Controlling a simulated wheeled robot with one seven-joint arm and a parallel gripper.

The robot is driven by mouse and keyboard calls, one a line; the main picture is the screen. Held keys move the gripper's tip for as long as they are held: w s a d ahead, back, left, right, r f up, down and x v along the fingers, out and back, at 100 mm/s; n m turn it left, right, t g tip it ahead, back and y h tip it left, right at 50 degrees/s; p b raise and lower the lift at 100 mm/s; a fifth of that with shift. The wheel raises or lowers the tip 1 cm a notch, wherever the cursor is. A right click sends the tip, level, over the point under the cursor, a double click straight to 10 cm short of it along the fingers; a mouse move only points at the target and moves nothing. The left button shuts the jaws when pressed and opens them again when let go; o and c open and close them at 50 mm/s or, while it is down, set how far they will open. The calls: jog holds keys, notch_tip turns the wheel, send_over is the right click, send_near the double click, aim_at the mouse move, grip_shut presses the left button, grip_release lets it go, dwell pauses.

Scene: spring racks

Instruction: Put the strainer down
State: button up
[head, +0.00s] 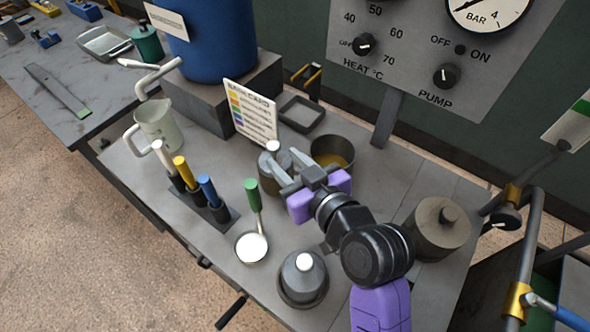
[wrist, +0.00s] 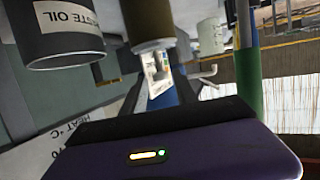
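A green-handled tool with a round pale head (head: 251,246), which I take to be the strainer, rests near the front of the grey bench. Its green handle slants up toward the back; any mesh in the head is too small to make out. My gripper (head: 287,168) is to the right of and beyond the handle, apart from it. Its two grey fingers look spread with a gap between them, in front of a grey cylinder (head: 269,185). I see nothing held.
A rack (head: 220,217) with white, yellow and blue handles and a light jug (head: 157,125) stand left. A domed grey pot (head: 303,283) is at the front and a lidded pot (head: 438,228) at the right. A card (head: 250,110) stands behind.

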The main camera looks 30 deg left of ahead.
jog(key=shift+v, duration=1.65)
jog(key=shift+w, duration=0.1)
